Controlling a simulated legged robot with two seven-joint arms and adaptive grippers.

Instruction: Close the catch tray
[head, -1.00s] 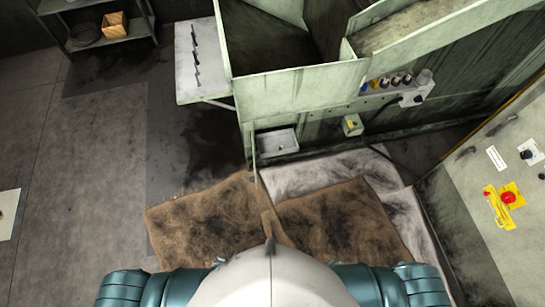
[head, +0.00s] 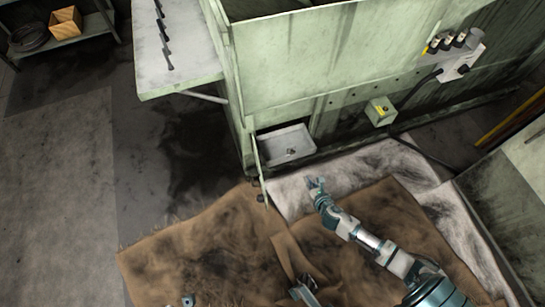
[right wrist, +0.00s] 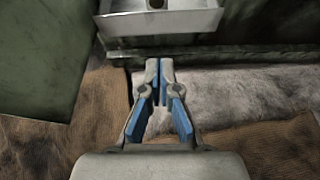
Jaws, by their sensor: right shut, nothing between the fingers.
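The catch tray (head: 287,145) is a shallow pale grey metal box in a low opening of the green machine. It juts out of the opening, beside a narrow green flap standing out at its left. In the right wrist view the tray (right wrist: 160,24) is at the top, with a small fitting in its middle. My right gripper (head: 316,184) is shut and empty, in front of and apart from the tray. In the right wrist view its blue-padded fingers (right wrist: 159,68) point toward the tray. A small grey-teal piece at the bottom edge may be my left gripper (head: 188,300); its jaws are unclear.
Brown mats (head: 215,235) and a pale stained sheet (head: 370,170) cover the floor. A green box with a yellow button (head: 380,111) is right of the tray. A pale side shelf (head: 175,55) overhangs at left. A green panel (right wrist: 40,60) fills the wrist view's upper left.

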